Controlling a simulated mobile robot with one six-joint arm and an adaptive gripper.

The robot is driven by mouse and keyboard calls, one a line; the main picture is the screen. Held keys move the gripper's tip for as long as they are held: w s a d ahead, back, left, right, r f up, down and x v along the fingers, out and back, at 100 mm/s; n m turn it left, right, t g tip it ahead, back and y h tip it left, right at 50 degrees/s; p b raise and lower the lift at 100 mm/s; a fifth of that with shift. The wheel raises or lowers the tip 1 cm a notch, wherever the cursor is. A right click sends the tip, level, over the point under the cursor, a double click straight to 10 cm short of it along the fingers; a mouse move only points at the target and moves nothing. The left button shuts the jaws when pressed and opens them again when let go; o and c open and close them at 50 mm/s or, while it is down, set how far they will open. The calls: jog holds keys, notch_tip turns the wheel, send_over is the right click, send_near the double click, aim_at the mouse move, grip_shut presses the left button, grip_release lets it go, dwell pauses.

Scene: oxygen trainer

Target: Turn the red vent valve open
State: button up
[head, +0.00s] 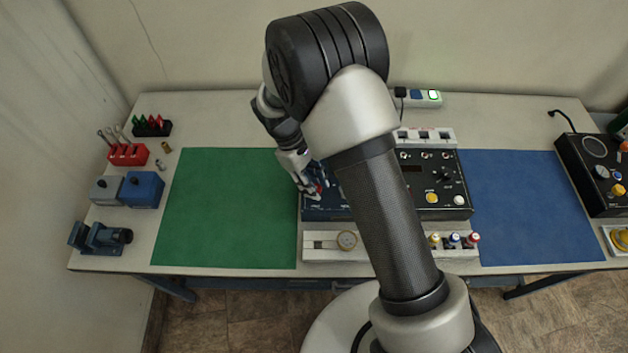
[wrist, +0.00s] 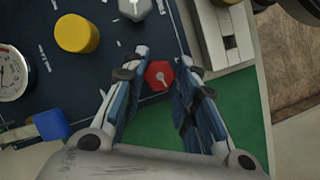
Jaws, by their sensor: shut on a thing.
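The red vent valve (wrist: 160,74) is a small six-sided red knob with a pale pointer mark, on the dark blue panel (wrist: 105,75) near its edge. In the wrist view it lies between the two fingers of my gripper (wrist: 165,57), which are closed on its sides. In the head view my gripper (head: 313,190) reaches down to the left end of the dark panel (head: 325,214). Only a speck of red shows there, and my arm hides much of the panel.
A yellow knob (wrist: 77,33), a grey-white knob (wrist: 135,8) and a round gauge (wrist: 13,77) are on the panel near the valve. A green mat (head: 230,210) lies clear to the left, a blue mat (head: 530,210) to the right. A pale rail (head: 320,244) runs in front.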

jog(key=shift+s+n+t, duration=0.1)
jog(key=shift+n+t, duration=0.5)
jog(key=shift+n, duration=0.9)
jog(key=o, duration=1)
jog(key=shift+o, duration=0.2)
jog(key=v, duration=1.2)
jog(key=shift+a+h, duration=0.3)
